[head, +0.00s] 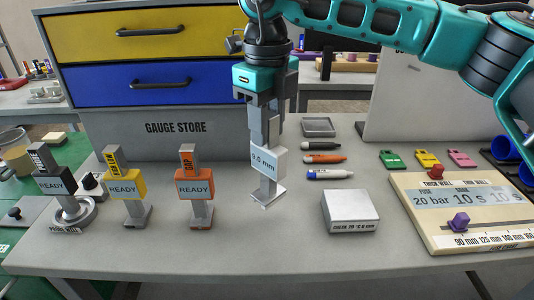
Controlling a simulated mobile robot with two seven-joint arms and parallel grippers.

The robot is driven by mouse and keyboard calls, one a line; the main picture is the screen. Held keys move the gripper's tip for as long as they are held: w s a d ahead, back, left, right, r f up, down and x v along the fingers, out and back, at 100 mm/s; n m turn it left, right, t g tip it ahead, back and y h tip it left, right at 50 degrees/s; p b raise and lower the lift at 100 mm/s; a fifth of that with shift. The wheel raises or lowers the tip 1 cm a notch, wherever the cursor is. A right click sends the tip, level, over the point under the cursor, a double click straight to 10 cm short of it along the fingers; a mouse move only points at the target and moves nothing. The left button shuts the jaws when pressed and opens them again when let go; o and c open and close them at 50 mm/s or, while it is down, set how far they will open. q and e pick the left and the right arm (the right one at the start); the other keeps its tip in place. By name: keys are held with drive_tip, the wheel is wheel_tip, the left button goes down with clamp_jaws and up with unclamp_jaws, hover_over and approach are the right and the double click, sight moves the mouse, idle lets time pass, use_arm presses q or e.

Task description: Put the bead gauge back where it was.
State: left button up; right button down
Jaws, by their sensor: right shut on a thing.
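My right gripper (267,120) points down and is shut on the upper part of a grey gauge. This gauge (267,163) has a white display reading 0.0 mm and a flat foot; its name label is hidden by the jaws, so I cannot read whether it says bead. It is upright over the bench, right of the other gauges; I cannot tell whether its foot touches the surface. An orange gauge (195,187) marked GAP, a yellow gauge (127,187) and a black gauge (56,183) stand in a row to the left, their displays reading READY. My left gripper is not in view.
A white check block (350,210) sits right of the held gauge. Several markers (325,159) and a small tray (319,127) lie behind it. A setting board (470,205) is at right. The gauge store drawers (170,85) stand behind. The bench front (240,250) is clear.

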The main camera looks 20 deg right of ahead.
sight(267, 154)
wheel_tip(267, 154, down, 6)
drive_tip(key=shift+r, duration=0.15)
idle(0.3)
drive_tip(key=c, duration=1.3)
unclamp_jaws()
drive_tip(key=shift+f+b, duration=0.25)
drive_tip(key=shift+b, duration=0.05)
drive_tip(key=o, duration=0.5)
drive_tip(key=shift+r, duration=0.1)
